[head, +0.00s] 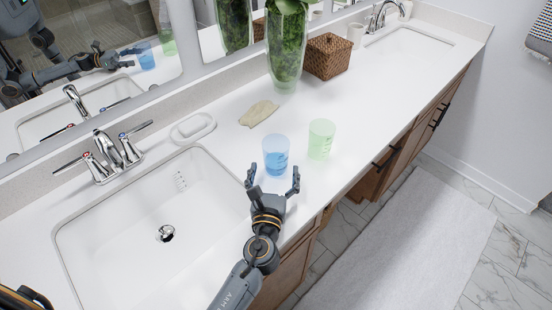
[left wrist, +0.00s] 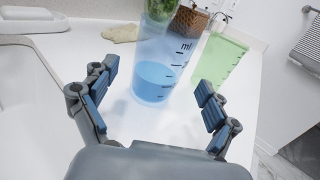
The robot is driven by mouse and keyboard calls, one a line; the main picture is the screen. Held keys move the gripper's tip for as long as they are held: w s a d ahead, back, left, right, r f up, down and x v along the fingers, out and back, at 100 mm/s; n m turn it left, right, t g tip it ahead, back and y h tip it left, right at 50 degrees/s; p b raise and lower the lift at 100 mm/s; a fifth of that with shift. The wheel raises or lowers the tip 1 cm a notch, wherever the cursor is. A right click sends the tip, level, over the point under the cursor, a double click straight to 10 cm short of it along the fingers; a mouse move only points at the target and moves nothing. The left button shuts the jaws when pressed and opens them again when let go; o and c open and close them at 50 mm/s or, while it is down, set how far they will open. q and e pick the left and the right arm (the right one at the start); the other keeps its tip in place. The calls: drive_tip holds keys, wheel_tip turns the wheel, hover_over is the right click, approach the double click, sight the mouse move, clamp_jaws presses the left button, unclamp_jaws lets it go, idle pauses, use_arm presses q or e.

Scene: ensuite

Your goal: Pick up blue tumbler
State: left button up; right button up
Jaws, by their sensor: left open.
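The blue tumbler (head: 276,156) stands upright on the white counter, just right of the near sink. It is see-through, with dark markings on its side. My left gripper (head: 272,178) is open and empty in front of it, fingers pointing at it. In the left wrist view the blue tumbler (left wrist: 156,65) stands ahead, beyond the open fingers (left wrist: 152,98), and appears apart from them. A second gripper is not seen directly in the head view; only a dark arm part shows at the lower left corner.
A green tumbler (head: 321,139) stands close right of the blue one. A tan cloth (head: 258,113), soap dish (head: 193,128), plant vase (head: 285,50) and wicker box (head: 327,56) are farther back. The near sink (head: 120,235) is left. The counter right of the green tumbler is clear.

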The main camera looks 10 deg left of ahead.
sight(277, 149)
use_arm(q)
drive_tip(key=w, duration=0.5)
drive_tip(key=shift+w+a+p, duration=0.2)
drive_tip(key=shift+a+p, duration=0.1)
drive_tip(key=shift+p, duration=0.1)
drive_tip(key=shift+s, duration=0.1)
drive_tip(key=c, duration=1.4)
